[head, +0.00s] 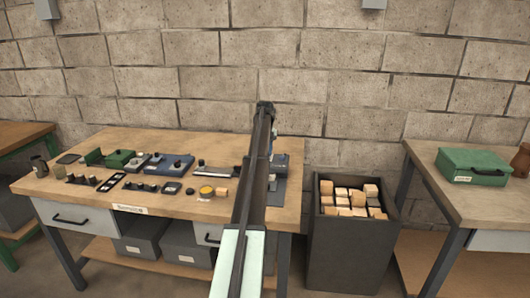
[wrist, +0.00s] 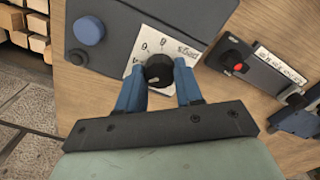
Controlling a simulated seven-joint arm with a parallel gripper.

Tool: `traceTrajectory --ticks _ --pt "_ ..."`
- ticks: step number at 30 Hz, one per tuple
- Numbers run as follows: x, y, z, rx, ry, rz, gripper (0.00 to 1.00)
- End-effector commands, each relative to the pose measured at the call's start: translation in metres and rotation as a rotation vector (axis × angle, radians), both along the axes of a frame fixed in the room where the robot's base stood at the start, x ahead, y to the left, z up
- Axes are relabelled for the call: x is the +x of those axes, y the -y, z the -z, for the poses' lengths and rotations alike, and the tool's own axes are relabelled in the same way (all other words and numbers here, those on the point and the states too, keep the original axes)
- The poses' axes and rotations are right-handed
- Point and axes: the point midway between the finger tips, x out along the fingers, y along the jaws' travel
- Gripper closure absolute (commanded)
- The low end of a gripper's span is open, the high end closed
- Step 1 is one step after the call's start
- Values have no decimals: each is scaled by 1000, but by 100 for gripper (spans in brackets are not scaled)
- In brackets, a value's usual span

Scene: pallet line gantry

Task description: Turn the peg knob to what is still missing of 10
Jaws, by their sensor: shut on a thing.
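The black peg knob (wrist: 158,72) sits on a white dial plate (wrist: 137,48) in the wrist view. The plate carries printed marks and a word, which are too small and turned to read surely. A pale pointer line on the knob is partly visible, facing the lower side of the picture. My gripper (wrist: 158,68) is shut on the knob, one blue finger on each side. In the head view my arm hides the knob and my gripper. Blocks with pegs, among them a blue one (head: 170,165) and a green one (head: 119,159), stand on the wooden bench (head: 160,140).
A grey panel with a blue button (wrist: 89,30) lies beside the dial. A dark device with a red button (wrist: 233,57) is at its right. A dark bin (head: 345,245) of wooden blocks stands right of the bench. A green case (head: 472,166) lies on another table.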

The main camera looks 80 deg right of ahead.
Motion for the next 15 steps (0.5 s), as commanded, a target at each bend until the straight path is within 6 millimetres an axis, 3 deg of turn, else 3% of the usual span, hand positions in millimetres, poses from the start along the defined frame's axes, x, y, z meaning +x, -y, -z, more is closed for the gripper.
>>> traceTrajectory --ticks 15 --pt "0 0 0 0 0 -44 95"
